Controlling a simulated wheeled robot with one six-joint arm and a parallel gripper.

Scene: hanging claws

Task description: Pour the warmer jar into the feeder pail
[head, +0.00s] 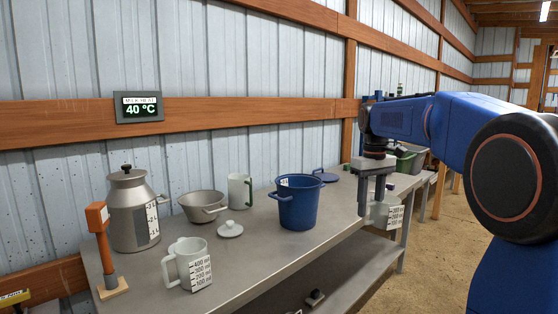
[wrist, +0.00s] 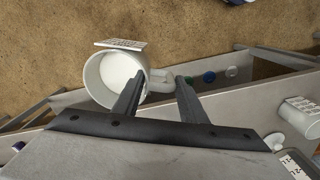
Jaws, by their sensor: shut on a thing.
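My gripper (head: 377,190) points down at the right of the bench and is shut on the handle of a white jar with a printed scale (head: 390,217). In the wrist view, white liquid fills the jar (wrist: 118,68), and the handle sits between my fingers (wrist: 158,80). The jar looks upright, off the bench's front edge and over the floor. A blue pail (head: 298,205) with a side handle and a white scale label inside stands on the bench, left of my gripper; its contents are hidden. Which jar is the warmer jar is not marked.
On the bench (head: 255,255) stand a metal milk can (head: 130,215), a metal pan (head: 202,206), a white cup with green handle (head: 240,190), a white lid (head: 230,229), another scaled jug (head: 188,265) and an orange-topped stand (head: 100,240). A wall display (head: 140,107) reads 40 °C.

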